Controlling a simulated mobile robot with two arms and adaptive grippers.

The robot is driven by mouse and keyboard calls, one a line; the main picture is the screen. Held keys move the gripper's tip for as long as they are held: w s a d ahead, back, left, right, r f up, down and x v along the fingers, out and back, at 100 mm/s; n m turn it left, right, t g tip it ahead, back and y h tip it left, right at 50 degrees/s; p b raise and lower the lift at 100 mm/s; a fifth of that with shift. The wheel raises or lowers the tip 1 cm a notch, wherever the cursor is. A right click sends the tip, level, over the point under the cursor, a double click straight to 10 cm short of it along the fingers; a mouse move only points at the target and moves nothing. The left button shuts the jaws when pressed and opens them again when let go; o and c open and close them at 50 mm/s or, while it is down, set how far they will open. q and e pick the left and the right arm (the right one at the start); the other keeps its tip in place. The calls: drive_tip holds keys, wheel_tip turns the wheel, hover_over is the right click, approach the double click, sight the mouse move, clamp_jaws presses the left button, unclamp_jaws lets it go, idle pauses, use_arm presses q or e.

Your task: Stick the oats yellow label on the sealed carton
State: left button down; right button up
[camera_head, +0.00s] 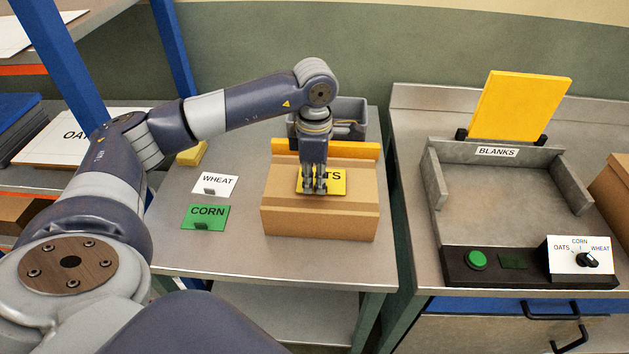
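The brown carton (319,222) stands on the grey table in the middle of the view, its top closed. A yellow label (337,186) lies at the top of the carton, with the letters "TS" showing and the rest hidden behind my gripper. My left gripper (314,190) points down over the label, its fingertips at or just above it. The fingers look close together, but whether they grip the label cannot be told. My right gripper is not in view.
A white WHEAT label (215,184) and a green CORN label (205,217) stand left of the carton. A grey bin (354,112) and a yellow strip (357,149) are behind it. At right are a BLANKS tray (490,200), a yellow panel (520,105) and a selector dial (587,260).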

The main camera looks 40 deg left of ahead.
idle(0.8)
use_arm(q)
drive_tip(key=shift+f+b, duration=0.2)
drive_tip(key=shift+b, duration=0.2)
idle(0.5)
drive_tip(key=c, duration=1.7)
unclamp_jaws()
drive_tip(key=shift+o, duration=0.2)
drive_tip(key=o, duration=0.5)
drive_tip(key=shift+r, duration=0.1)
